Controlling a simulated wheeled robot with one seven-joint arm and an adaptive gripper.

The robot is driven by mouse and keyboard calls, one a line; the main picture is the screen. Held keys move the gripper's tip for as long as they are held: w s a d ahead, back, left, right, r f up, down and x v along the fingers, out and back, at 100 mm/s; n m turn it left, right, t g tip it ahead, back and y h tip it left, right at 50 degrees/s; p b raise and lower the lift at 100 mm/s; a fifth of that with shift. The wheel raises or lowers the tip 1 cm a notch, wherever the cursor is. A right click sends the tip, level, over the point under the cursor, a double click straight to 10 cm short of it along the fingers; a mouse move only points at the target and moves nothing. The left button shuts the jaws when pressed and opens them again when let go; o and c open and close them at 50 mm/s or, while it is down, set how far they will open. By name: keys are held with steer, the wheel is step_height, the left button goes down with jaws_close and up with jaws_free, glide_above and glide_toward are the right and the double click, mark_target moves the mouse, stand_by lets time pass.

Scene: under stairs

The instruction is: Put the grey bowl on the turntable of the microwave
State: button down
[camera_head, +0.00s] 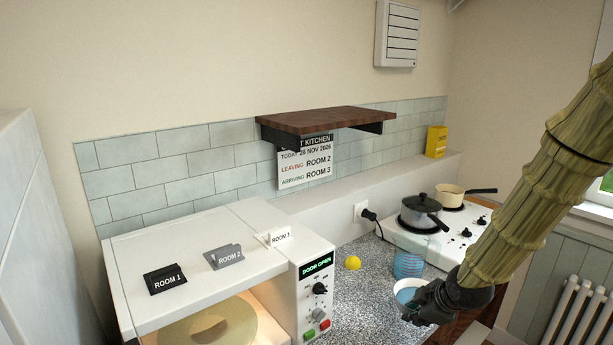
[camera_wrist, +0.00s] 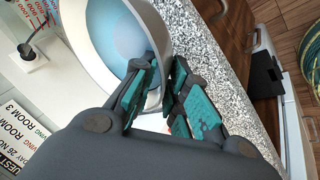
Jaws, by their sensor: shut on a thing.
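The bowl (camera_head: 405,293), pale grey outside and light blue inside, is at the counter's front right in the head view. My gripper (camera_head: 412,309) is shut on its rim. In the wrist view the bowl (camera_wrist: 105,30) is tilted in the picture, with its wall between the teal-padded fingers (camera_wrist: 160,80). I cannot tell whether its base touches the counter. The white microwave (camera_head: 215,228) stands at the lower left, and its display reads DOOR OPEN. Its lit inside shows the round turntable (camera_head: 240,325), partly cut off by the frame; its visible part looks bare except for a darker middle.
A hob (camera_head: 440,243) with two pans is behind. Room signs stand on the microwave's top. A wooden shelf (camera_head: 325,118) hangs above. Speckled counter (camera_head: 365,310) is clear between.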

mark_target(397, 300)
steer(key=shift+w+a+r+m+h, duration=0.25)
steer(key=shift+w+a+m, duration=0.15)
steer(key=shift+w+a, duration=0.1)
steer(key=shift+w+a+r+m+h, duration=0.1)
steer(key=shift+w+a+m+h, duration=0.15)
steer(key=shift+w+a+m, duration=0.15)
steer(key=shift+w+a+r+m+h, duration=0.15)
steer(key=shift+w+a+m+h, duration=0.55)
steer(key=shift+m, duration=0.4)
steer(key=shift+w+a+m+h+b, duration=0.3)
steer(key=shift+a+m, duration=0.15)
steer(key=shift+m, duration=0.35)
steer(key=s+a+f+m+g+h, duration=0.1)
steer(key=s+m, duration=0.2)
steer(key=s+a+f+m+g+h, duration=0.1)
steer(key=s+a+f+m+h, duration=0.1)
steer(key=s+m, duration=0.1)
steer(key=s+a+f+m+h+b, duration=0.1)
steer(key=s+a+m, duration=0.1)
steer(key=s+m, duration=0.1)
steer(key=shift+s+a+f+g+h, duration=0.25)
steer(key=shift+s+f+g+h, duration=0.05)
steer(key=shift+f+g, duration=0.1)
steer(key=shift+s, duration=0.1)
steer(key=shift+d, duration=0.15)
